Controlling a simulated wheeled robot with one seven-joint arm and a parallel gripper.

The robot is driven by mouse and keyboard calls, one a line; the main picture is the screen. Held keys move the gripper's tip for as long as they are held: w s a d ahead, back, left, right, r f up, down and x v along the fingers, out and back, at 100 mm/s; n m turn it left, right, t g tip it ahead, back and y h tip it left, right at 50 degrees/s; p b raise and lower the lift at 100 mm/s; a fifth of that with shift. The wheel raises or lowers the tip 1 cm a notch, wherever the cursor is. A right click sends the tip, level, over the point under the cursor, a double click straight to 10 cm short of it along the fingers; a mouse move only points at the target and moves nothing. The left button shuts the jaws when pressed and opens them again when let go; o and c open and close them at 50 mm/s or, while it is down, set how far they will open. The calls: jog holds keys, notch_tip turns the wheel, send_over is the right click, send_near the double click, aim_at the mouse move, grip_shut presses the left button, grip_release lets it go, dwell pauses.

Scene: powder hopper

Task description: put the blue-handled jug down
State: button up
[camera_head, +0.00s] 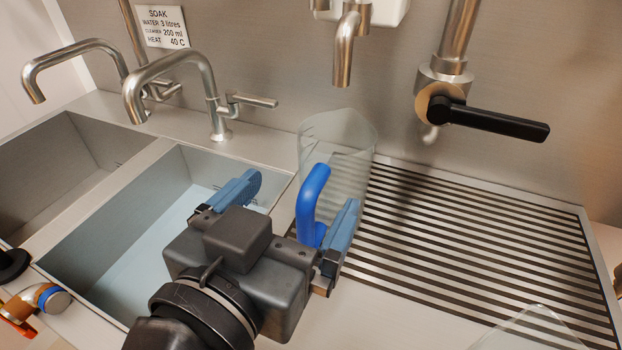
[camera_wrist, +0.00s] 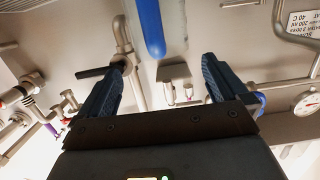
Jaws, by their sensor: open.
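The clear jug (camera_head: 345,150) with its blue handle (camera_head: 312,200) stands upright at the left end of the slatted drainer, below a spout. My gripper (camera_head: 288,215) is open, its two blue fingers spread wide. In the head view the handle shows beside the right finger, between the two fingers. In the wrist view the blue handle (camera_wrist: 150,28) is beyond the fingertips and between them, apart from both fingers. The gripper (camera_wrist: 165,80) holds nothing. Part of the jug's lower body is hidden behind the handle and the right finger.
The slatted drainer (camera_head: 480,235) is mostly free to the right. A sink basin with water (camera_head: 130,235) lies left, another basin (camera_head: 50,165) beyond it. A tap (camera_head: 180,65), a spout (camera_head: 345,55) and a black lever (camera_head: 495,120) overhang. A clear object (camera_head: 530,328) is at the bottom right.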

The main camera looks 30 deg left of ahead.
jog(key=shift+s+d+r, duration=0.1)
jog(key=shift+s+r, duration=0.05)
jog(key=shift+s, duration=0.9)
jog(key=shift+s+d+r, duration=0.1)
jog(key=shift+s+r, duration=0.05)
jog(key=shift+s, duration=0.85)
